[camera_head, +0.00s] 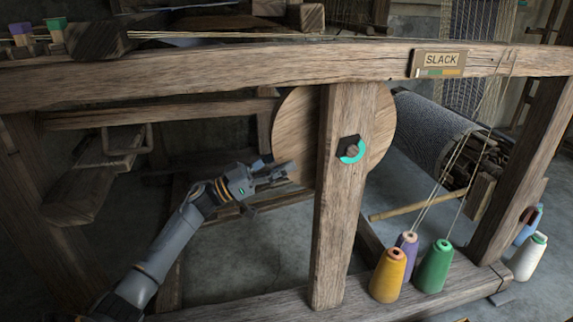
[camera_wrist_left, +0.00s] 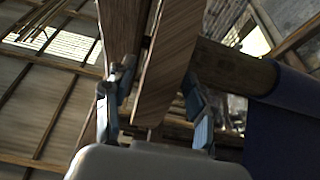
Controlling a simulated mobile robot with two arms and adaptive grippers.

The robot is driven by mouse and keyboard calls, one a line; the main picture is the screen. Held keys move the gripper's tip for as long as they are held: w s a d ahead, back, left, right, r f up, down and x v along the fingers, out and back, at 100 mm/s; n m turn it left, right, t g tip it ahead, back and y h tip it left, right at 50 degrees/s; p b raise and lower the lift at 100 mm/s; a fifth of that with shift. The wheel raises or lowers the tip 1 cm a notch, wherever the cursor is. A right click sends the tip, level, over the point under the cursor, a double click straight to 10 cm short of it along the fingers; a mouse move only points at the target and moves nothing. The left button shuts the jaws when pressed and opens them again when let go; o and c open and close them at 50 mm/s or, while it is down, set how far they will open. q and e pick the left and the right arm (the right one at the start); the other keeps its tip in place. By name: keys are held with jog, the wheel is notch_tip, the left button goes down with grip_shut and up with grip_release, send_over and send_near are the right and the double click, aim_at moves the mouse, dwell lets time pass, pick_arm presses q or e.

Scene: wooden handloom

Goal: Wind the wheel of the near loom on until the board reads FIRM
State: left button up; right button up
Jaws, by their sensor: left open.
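The wooden wheel (camera_head: 296,125) of the near loom is a round disc, partly hidden behind an upright post (camera_head: 343,220). The board (camera_head: 438,63) on the top beam reads SLACK, with a coloured strip below the word. My left gripper (camera_head: 279,166) is at the lower left rim of the wheel. In the left wrist view my left gripper (camera_wrist_left: 156,88) is open, its two fingers apart on either side of a wooden piece (camera_wrist_left: 168,60) that looks like the wheel's edge. I cannot tell whether either finger touches it. My right gripper is not in view.
A black fitting with a teal ring (camera_head: 351,151) is on the post. Orange (camera_head: 388,276), purple and green (camera_head: 434,267) thread cones stand on the lower beam, right of the post. A dark cloth roll (camera_head: 435,135) lies behind. Floor shows left of the post, under the beams.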

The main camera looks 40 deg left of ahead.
pick_arm(q)
jog(key=shift+x, duration=0.75)
